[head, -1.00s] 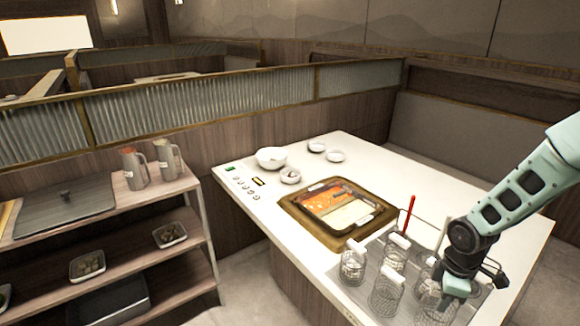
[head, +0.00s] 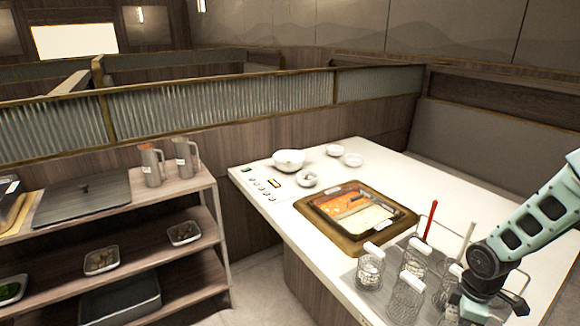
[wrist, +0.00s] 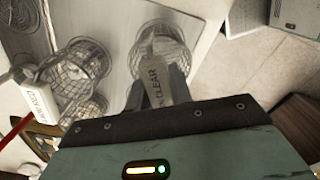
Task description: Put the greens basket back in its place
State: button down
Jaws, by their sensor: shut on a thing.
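My gripper (wrist: 158,90) is shut on the white handle of a wire basket (wrist: 163,42) in the wrist view. The handle's label seems to read "CLEAR"; I see no word "greens" on it. The held basket's mesh looks empty, though my fingers hide part of it. In the head view my gripper (head: 490,306) is at the bottom right, over the table's near corner, beside the rack of wire baskets. Several other baskets stand there, one at the left (head: 370,270) and one in front (head: 407,298). I cannot tell whether the held basket is lifted or resting.
The grey rack tray (head: 349,279) lies on the white table (head: 262,212). A divided pot (head: 357,213) with red and pale broth is set behind it. A red-handled tool (head: 430,222) stands upright near my arm. White bowls (head: 289,160) are farther back. A shelf unit (head: 180,246) stands left.

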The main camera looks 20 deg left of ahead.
jog(key=shift+f, duration=0.3)
dwell(0.5)
jog(key=shift+c, duration=1.9)
grip_release()
jog(key=shift+r, duration=0.1)
jog(key=shift+r+p, duration=4)
jog(key=shift+r, duration=1.45)
